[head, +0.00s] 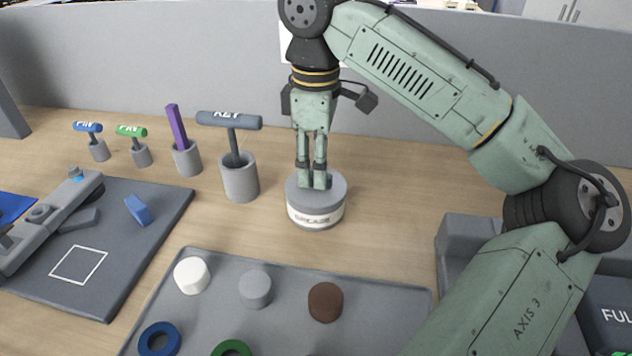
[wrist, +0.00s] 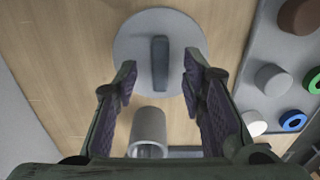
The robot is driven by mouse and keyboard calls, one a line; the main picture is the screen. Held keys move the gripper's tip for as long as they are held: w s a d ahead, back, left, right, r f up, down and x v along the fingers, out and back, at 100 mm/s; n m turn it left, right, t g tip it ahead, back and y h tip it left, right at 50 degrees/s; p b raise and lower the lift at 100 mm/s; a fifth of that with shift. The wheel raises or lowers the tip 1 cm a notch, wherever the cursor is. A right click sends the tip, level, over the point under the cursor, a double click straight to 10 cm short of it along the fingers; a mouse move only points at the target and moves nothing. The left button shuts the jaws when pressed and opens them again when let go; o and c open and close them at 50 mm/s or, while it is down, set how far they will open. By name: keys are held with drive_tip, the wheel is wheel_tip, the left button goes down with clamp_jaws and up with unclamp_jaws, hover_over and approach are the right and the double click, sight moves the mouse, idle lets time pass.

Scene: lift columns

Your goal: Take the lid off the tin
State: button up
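The tin (head: 316,215) is a round grey can with a white band lettered GREASE, standing upright on the wooden table. Its flat grey lid (head: 336,186) is on top. In the wrist view the lid (wrist: 135,40) shows as a disc with a raised dark bar handle (wrist: 160,63) across its middle. My gripper (head: 313,184) points straight down over the lid. In the wrist view my gripper (wrist: 159,78) is open, with one finger on each side of the handle and gaps between. The fingers hide much of the handle in the head view.
Left of the tin stands a grey cup (head: 240,182) with the KEY tool (head: 230,121), then several smaller tool holders. A grey tray (head: 215,262) with coloured pieces lies in front. A dark mat (head: 130,265) is at left; a grey wall (head: 180,60) stands behind.

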drive_tip(key=shift+f, duration=0.5)
clamp_jaws()
